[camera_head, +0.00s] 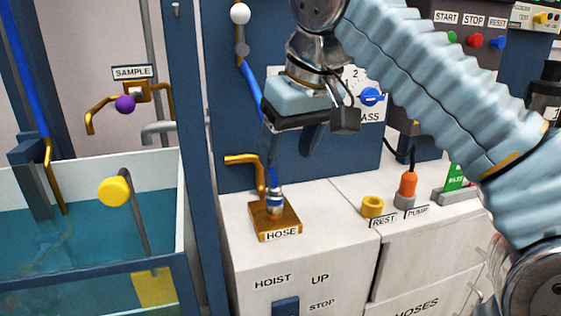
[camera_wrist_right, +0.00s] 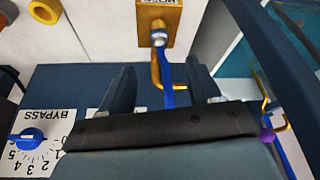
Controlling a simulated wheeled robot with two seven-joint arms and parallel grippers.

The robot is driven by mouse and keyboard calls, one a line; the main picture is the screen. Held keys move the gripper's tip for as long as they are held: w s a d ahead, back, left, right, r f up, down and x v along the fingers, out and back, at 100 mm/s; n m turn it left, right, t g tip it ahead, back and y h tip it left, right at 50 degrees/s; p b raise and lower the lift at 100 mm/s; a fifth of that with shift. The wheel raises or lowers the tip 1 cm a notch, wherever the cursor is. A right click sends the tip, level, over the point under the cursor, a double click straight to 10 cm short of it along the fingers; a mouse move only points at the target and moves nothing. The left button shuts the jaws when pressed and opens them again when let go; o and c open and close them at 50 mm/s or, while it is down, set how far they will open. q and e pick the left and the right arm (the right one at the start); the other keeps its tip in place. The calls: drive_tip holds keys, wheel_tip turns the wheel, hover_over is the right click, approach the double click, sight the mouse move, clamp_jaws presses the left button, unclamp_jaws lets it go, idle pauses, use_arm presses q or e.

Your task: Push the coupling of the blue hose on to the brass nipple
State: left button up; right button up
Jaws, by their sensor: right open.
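The blue hose (camera_head: 251,83) runs down the dark blue panel and passes behind my right gripper. Its silvery coupling (camera_head: 274,199) stands upright at the brass plate (camera_head: 262,222) labelled HOSE. The nipple is hidden under the coupling, and I cannot tell how far the coupling sits on it. My right gripper (camera_head: 290,146) is open and empty, above the coupling. In the right wrist view the hose (camera_wrist_right: 167,88) shows between the two spread fingers (camera_wrist_right: 162,72), with the coupling (camera_wrist_right: 158,39) beyond their tips. My left gripper is not in view.
A bent brass pipe (camera_head: 245,159) stands close to the left of the hose. A BYPASS dial (camera_head: 372,96) is on the panel to the right. A yellow ring (camera_head: 372,206) and an orange plug (camera_head: 408,185) stand on the white cabinet. A water tank (camera_head: 100,225) is at left.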

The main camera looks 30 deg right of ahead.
drive_tip(key=v, duration=0.2)
drive_tip(key=shift+s+r+p, duration=0.15)
drive_tip(key=shift+r+p, duration=0.15)
idle(0.8)
